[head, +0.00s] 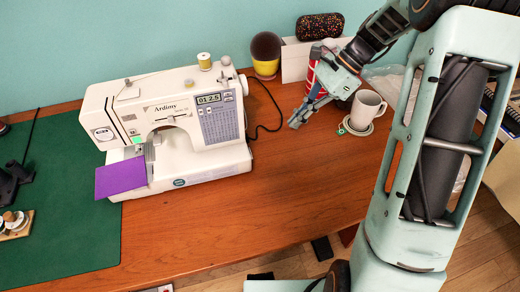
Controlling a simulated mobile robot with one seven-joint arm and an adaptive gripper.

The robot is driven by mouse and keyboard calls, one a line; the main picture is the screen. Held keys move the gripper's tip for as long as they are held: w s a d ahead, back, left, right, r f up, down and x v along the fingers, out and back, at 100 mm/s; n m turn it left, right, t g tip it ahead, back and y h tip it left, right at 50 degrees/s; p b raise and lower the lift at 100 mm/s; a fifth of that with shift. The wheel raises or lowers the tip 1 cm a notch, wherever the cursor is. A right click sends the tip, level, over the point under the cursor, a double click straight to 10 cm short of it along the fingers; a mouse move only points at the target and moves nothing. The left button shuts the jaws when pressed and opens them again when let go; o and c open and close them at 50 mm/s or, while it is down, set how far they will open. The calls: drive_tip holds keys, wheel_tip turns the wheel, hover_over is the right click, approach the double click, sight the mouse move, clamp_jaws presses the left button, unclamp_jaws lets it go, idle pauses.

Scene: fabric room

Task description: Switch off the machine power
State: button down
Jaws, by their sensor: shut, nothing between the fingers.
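The sewing machine (170,122) is white and stands upright on the wooden table, left of centre in the head view. Its small display (208,99) is lit and shows digits. A green light patch (136,140) shows near the needle area, and a purple cloth (121,177) lies at the machine's left end. A black cord runs from behind its right side. I cannot make out a power switch. My gripper (293,124) is shut and empty, above the table to the right of the machine and apart from it.
A white mug (367,108) on a coaster (354,129) stands close to the right of my gripper. A yellow-and-dark round container (266,56), a dotted case (320,27) and a red can are behind. A green mat (70,240) covers the left. The table's front middle is clear.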

drive_tip(key=shift+a, duration=0.1)
drive_tip(key=b+x, duration=0.2)
drive_tip(key=x, duration=0.8)
drive_tip(key=shift+s+a+f, duration=0.1)
drive_tip(key=shift+s+f, duration=0.05)
drive_tip(key=shift+f, duration=0.1)
drive_tip(key=shift+s+a, duration=0.15)
drive_tip(key=shift+a, duration=0.45)
drive_tip(key=shift+s+a, duration=0.15)
drive_tip(key=shift+a, duration=0.45)
drive_tip(key=shift+s+a+f, duration=0.1)
drive_tip(key=shift+s+a, duration=0.05)
drive_tip(key=shift+a, duration=0.35)
drive_tip(key=shift+a+f+y, duration=0.1)
drive_tip(key=shift+a+y, duration=0.1)
drive_tip(key=shift+y, duration=0.1)
